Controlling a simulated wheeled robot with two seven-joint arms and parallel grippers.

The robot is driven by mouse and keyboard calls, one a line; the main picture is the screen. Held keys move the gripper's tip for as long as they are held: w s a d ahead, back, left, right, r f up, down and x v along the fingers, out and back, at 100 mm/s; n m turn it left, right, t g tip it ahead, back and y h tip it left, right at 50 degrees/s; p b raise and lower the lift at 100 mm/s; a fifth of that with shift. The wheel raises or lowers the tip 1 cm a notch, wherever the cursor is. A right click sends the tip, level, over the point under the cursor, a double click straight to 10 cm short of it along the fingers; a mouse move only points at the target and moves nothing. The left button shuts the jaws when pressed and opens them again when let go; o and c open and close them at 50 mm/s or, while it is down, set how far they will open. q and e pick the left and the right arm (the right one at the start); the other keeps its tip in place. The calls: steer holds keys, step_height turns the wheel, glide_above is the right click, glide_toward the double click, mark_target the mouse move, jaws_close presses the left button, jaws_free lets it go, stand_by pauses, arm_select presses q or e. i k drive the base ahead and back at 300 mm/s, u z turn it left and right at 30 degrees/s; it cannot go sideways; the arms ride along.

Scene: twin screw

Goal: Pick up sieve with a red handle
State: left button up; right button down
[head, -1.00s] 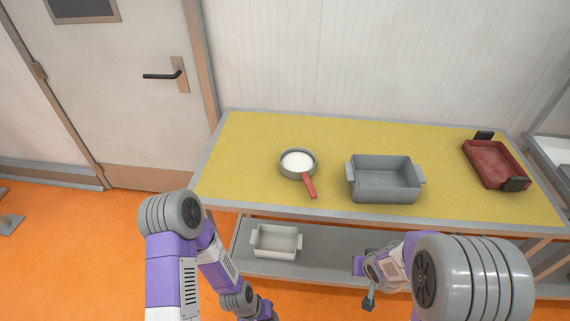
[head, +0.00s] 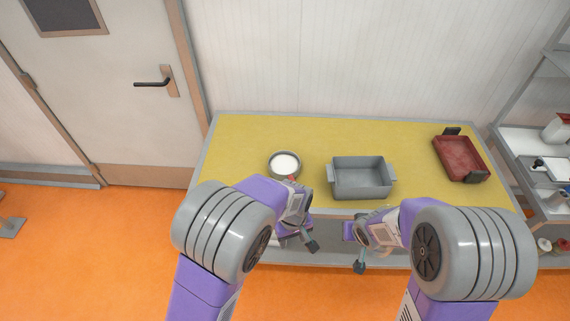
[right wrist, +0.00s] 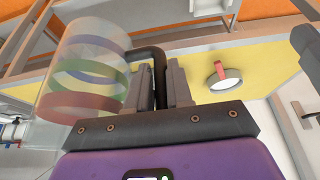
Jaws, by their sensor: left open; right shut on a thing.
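The sieve (head: 284,163) is a round grey-rimmed pan with a white inside, on the left half of the yellow tabletop. Its red handle (head: 291,178) points toward me and is mostly hidden by my left arm. The sieve also shows in the right wrist view (right wrist: 224,84). My left gripper (head: 312,246) is open and empty, near the table's front edge, nearer me than the sieve and apart from it. My right gripper (right wrist: 161,82) is shut on the dark handle of a clear container (right wrist: 80,75) with coloured rings. In the head view the right gripper (head: 360,266) hangs before the table.
A grey two-handled bin (head: 361,178) stands right of the sieve. A red tray (head: 459,158) with black handles lies at the far right of the table. A shelf rack (head: 545,170) stands beyond the right end. Bare yellow tabletop (head: 350,133) lies behind the sieve and bin.

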mark_target(283, 164)
steer(key=i, duration=1)
